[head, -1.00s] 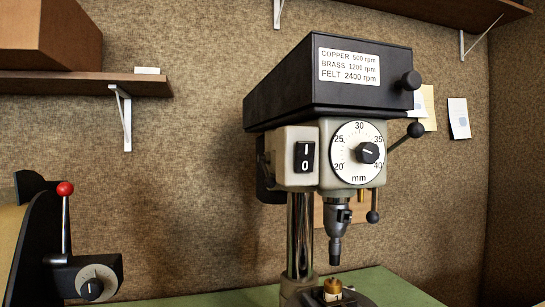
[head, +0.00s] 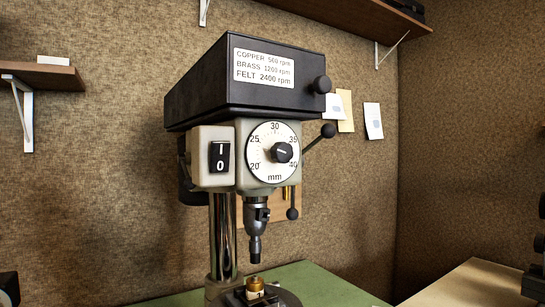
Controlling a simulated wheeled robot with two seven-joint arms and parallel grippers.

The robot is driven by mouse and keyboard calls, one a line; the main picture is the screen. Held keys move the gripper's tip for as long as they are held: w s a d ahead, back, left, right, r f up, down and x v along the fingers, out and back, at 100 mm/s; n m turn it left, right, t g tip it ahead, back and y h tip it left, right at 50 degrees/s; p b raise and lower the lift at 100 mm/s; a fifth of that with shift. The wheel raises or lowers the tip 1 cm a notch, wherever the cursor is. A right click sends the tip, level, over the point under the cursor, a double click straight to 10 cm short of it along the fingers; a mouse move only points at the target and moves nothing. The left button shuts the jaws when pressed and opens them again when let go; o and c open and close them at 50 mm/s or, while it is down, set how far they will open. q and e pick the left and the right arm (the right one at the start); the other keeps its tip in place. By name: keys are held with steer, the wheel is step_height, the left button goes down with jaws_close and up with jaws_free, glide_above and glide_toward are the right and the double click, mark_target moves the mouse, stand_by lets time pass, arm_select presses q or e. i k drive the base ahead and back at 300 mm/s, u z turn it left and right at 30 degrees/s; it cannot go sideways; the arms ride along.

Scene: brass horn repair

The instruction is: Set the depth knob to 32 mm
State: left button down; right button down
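The depth knob (head: 283,152) is a small black knob on a round white dial (head: 262,170) on the front of a drill press (head: 245,85). The dial is marked 20, 25, 30, 35, 40 and mm. A short white line shows on the knob. It seems to slant toward the lower right, near the 40 side, but it is too small to read exactly. Neither of my grippers is in view.
A black I/0 switch (head: 220,157) sits left of the dial. Ball-ended levers (head: 328,131) stick out at right. The press stands on a green bench (head: 325,284). A pale tabletop (head: 470,285) with a dark object (head: 535,280) is at lower right.

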mark_target(281, 152)
steer(key=z, duration=1.8)
steer(key=k, duration=1.1)
steer(key=u, duration=2.1)
